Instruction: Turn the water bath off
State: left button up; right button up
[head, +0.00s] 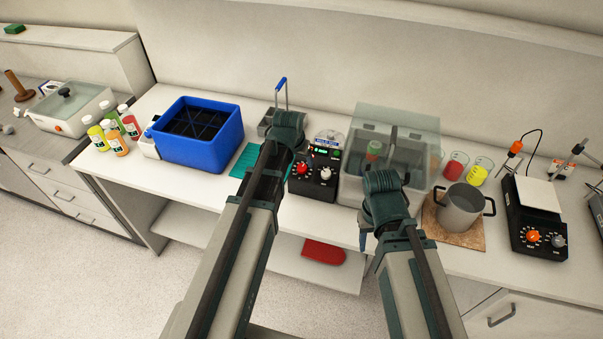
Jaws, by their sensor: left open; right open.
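The water bath (350,186) is a grey tank with a clear cover, standing at the back middle of the bench.
A blue tub (228,145), several juice bottles (115,137) and a green mat (243,162) are to the left. A metal pot (459,212) on a cork mat, two beakers (455,166) and a black hotplate (535,225) are to the right.

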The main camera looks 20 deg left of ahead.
aim_at(302, 167)
pick_arm(q)
jog(key=b+x, duration=0.4)
jog(key=x, duration=0.1)
jog(key=shift+w+f, duration=0.1)
jog(key=shift+f, duration=0.1)
grip_shut()
